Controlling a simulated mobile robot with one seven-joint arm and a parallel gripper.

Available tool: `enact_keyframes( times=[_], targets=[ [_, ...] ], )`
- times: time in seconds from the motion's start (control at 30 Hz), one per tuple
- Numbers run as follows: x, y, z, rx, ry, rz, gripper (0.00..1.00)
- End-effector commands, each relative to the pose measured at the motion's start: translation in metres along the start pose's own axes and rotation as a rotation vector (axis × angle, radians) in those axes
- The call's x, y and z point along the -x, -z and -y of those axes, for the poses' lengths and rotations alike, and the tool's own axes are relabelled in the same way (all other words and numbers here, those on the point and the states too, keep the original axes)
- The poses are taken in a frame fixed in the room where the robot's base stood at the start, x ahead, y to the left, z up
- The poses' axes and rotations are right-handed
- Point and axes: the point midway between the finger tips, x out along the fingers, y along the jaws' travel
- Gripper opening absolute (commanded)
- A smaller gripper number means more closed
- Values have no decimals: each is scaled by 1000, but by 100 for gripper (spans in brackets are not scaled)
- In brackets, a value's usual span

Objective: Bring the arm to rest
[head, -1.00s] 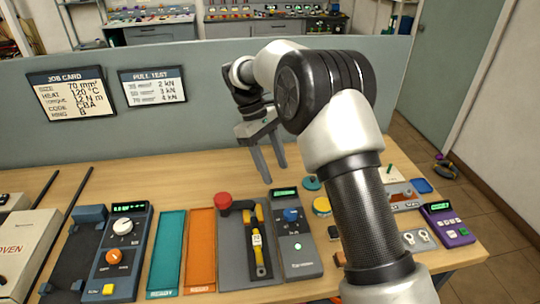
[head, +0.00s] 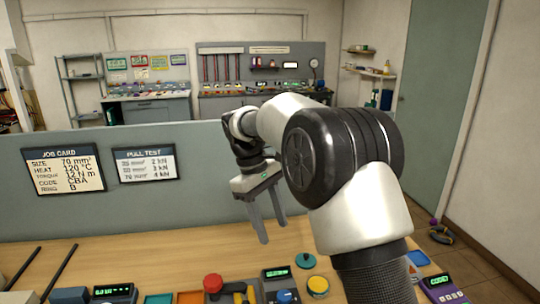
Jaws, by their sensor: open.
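My gripper (head: 262,225) is open and empty. Its two fingers point down above the wooden bench (head: 195,248), in front of the grey-green partition. It is apart from the devices on the bench. My arm is bent, rising from the lower right and reaching over to the left, and it hides part of the bench and the partition behind it.
Along the bench's front are a red button (head: 213,283), a meter with a blue knob (head: 281,284), a yellow round lid (head: 318,286) and a purple keypad (head: 443,288). The job card (head: 64,169) and pull test card (head: 146,163) hang on the partition (head: 210,190).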

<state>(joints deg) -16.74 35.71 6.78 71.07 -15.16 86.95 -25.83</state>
Motion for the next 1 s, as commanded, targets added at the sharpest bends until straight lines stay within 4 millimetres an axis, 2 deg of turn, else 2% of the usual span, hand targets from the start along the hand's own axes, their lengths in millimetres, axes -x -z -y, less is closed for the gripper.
enact_keyframes(
  times=[0.03,0.1,0.3,0.47,0.6,0.7,0.8,1.0],
  targets=[
    [22,-26,-2,-53,-14,-42,50],
    [40,-57,0,-127,-24,-98,50],
    [71,-144,18,-348,-46,-261,50],
    [75,-207,44,-532,-52,-398,50],
    [65,-252,71,-693,-49,-519,50],
    [53,-273,88,-790,-44,-597,50],
    [41,-286,101,-863,-38,-654,50],
    [29,-295,111,-925,-31,-704,50]
  ],
)
